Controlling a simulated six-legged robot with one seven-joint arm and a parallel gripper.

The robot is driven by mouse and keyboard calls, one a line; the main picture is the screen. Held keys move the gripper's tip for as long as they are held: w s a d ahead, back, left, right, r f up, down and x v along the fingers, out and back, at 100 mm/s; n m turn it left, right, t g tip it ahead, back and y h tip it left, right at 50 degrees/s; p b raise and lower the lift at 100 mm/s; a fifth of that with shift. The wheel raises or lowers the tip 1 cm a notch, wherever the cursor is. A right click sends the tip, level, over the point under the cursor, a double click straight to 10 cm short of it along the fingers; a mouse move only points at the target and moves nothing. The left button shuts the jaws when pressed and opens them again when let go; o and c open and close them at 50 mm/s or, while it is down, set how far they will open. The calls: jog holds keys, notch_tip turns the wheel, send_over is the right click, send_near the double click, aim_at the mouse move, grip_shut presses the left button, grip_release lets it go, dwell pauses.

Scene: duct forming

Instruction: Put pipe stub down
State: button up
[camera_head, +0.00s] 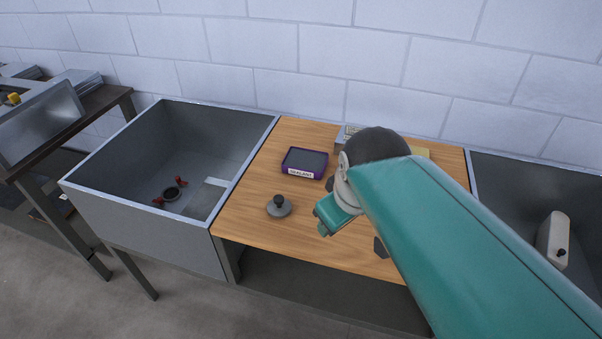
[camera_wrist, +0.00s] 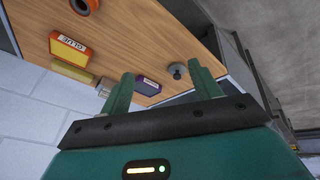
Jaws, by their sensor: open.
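A grey round disc with a short dark upright stub (camera_head: 279,207) stands on the wooden table (camera_head: 255,226), near its front left; it looks like the pipe stub, but I cannot be sure. It also shows in the wrist view (camera_wrist: 178,70), beyond my fingers and apart from them. My gripper (camera_head: 328,219) is above the table, to the right of the grey piece in the head view. In the wrist view my gripper (camera_wrist: 160,69) has its two green fingers spread, with nothing held between them. My arm hides the table's right part in the head view.
A purple sealant box (camera_head: 305,162) lies behind the grey piece. An orange glue box (camera_wrist: 70,48) and an orange ring (camera_wrist: 82,4) are on the table. A left bin (camera_head: 140,226) holds small red and dark parts; a right bin (camera_head: 510,166) holds a pale bottle (camera_head: 553,239).

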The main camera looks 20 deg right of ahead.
jog(key=a+m, duration=0.1)
jog(key=s+a+m, duration=0.1)
jog(key=s+a+m+t, duration=0.1)
jog(key=shift+a+r+m+y, duration=0.3)
jog(key=shift+m+y, duration=0.1)
dwell(0.9)
